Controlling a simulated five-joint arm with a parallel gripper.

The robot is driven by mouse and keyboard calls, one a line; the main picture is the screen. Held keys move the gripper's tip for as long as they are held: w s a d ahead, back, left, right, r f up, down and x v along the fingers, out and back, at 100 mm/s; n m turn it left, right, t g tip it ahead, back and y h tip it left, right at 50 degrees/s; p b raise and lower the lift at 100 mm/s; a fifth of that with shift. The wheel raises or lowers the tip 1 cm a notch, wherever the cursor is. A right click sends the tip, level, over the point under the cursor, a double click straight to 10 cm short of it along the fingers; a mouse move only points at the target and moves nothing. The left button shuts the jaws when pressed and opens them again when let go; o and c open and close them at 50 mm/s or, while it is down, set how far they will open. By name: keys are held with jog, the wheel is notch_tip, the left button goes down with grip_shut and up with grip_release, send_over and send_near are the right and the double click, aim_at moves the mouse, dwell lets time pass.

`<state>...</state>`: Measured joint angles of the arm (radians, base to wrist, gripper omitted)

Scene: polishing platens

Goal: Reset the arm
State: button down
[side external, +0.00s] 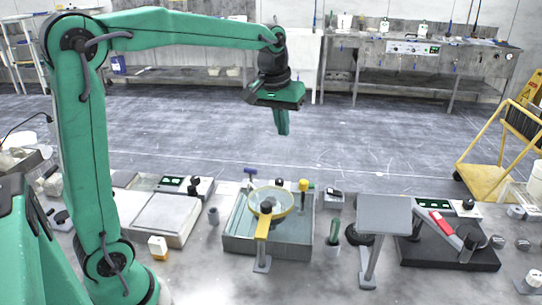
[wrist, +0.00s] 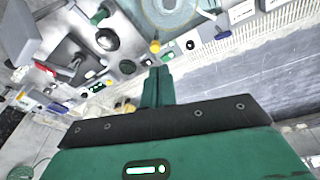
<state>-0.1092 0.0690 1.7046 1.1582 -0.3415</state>
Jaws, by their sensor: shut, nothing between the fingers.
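My green arm reaches over the bench from the left in the side external view. My gripper (side external: 283,130) hangs from its end, fingers pointing down, high above the back edge of the bench. Its green fingers are together and hold nothing. In the wrist view my gripper (wrist: 157,70) shows its shut fingers at the middle, in front of the bench equipment. No part of the gripper touches anything in view.
Below stands a water-filled tray (side external: 240,243) with a yellow-rimmed round platen (side external: 272,200). A flat white plate unit (side external: 160,215) is to its left; a grey raised panel (side external: 384,214) and a dark polishing unit (side external: 450,255) are to its right. A yellow cart (side external: 490,180) stands behind at right.

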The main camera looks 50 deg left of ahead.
jog(key=s+d+f+m+t, duration=0.1)
jog(key=s+d+f+m, duration=0.1)
jog(key=s, duration=0.8)
jog(key=s+d+f+m+t, duration=0.2)
jog(key=s+m, duration=0.1)
jog(key=s, duration=0.7)
jog(key=shift+s+d, duration=0.35)
